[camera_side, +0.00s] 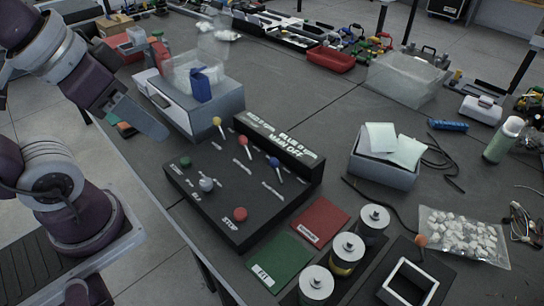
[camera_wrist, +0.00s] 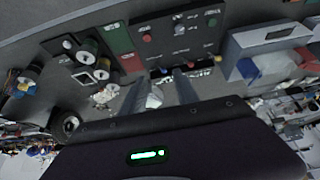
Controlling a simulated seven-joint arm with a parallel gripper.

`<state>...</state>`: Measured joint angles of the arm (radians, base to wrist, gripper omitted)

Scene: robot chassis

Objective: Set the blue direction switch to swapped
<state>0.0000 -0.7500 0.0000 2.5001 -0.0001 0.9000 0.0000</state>
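A black control panel (camera_side: 215,205) lies on the bench in the side view. The blue switch (camera_side: 274,161) is a lever with a blue ball, nearest the raised sign's right end; its label is too small to read. Red (camera_side: 244,141) and yellow (camera_side: 217,120) levers stand in the same row to its left. My gripper (camera_side: 152,123) is at the left, above the bench edge and apart from the panel. In the wrist view my gripper (camera_wrist: 160,82) has its two fingers spread with no held object visible; the blue ball (camera_wrist: 164,71) shows beyond the fingertips.
A raised sign (camera_side: 280,140) reading "MAIN OFF" runs behind the levers. A red stop button (camera_side: 239,214), grey knob (camera_side: 206,183) and green button (camera_side: 185,162) are on the panel. A grey box (camera_side: 215,105) stands behind it. Metal-topped cylinders (camera_side: 347,249) stand at the front right.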

